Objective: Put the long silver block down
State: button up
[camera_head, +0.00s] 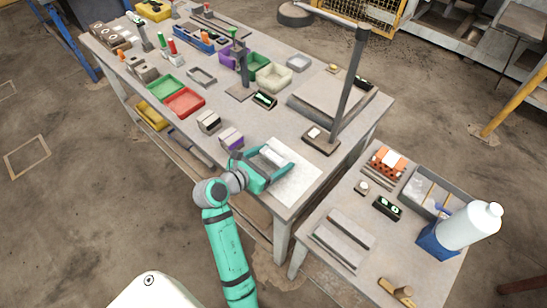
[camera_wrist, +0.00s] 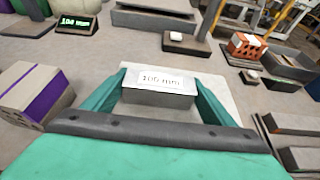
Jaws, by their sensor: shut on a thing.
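The long silver block (camera_head: 272,156) is between the two teal fingers of my gripper (camera_head: 278,152), over a white sheet (camera_head: 296,187) near the front corner of the large table. In the wrist view, the block (camera_wrist: 160,97) lies crosswise between the fingertips of my gripper (camera_wrist: 160,80), with "mm" lettering on its pale upper face. My gripper is shut on it by its two ends. White sheet (camera_wrist: 222,92) shows around and beyond the block. The underside of the block is hidden, so I cannot tell whether it touches the sheet.
A block with a purple band (camera_head: 231,139) stands left of my gripper. A post on a dark base (camera_head: 321,141) stands behind right. A lower side table (camera_head: 340,275) holds grey bars (camera_head: 352,229), a brick and a white bottle (camera_head: 470,226). The sheet's right part is clear.

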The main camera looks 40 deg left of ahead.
jog(key=o, duration=1.5)
jog(key=shift+f, duration=0.1)
jog(key=v, duration=1.2)
